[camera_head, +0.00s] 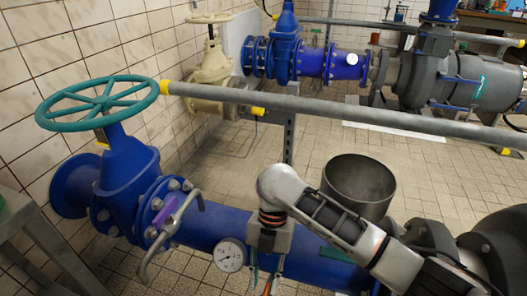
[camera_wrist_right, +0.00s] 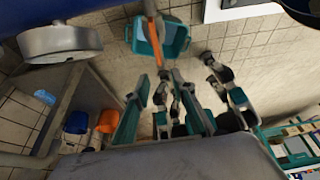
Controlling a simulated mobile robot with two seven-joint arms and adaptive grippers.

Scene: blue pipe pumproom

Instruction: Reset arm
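My right arm (camera_head: 335,220) comes in from the lower right in the head view and bends over the blue pipe (camera_head: 205,228). Its gripper (camera_head: 265,272) points down in front of the pipe, just right of a white dial gauge (camera_head: 229,256). In the right wrist view the right gripper's (camera_wrist_right: 160,88) teal-padded fingers stand apart, and I see nothing held between them. The pipe's underside and the side of the gauge (camera_wrist_right: 60,42) show near the top left there. My left gripper is in neither view.
A teal handwheel valve (camera_head: 98,102) stands at left, with a purple-marked lever (camera_head: 172,222) beside it. A grey rail (camera_head: 330,107) crosses behind. A dark open cylinder (camera_head: 358,180) stands behind my arm. Below are a teal bucket (camera_wrist_right: 176,42), an orange rod (camera_wrist_right: 151,10) and tiled floor.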

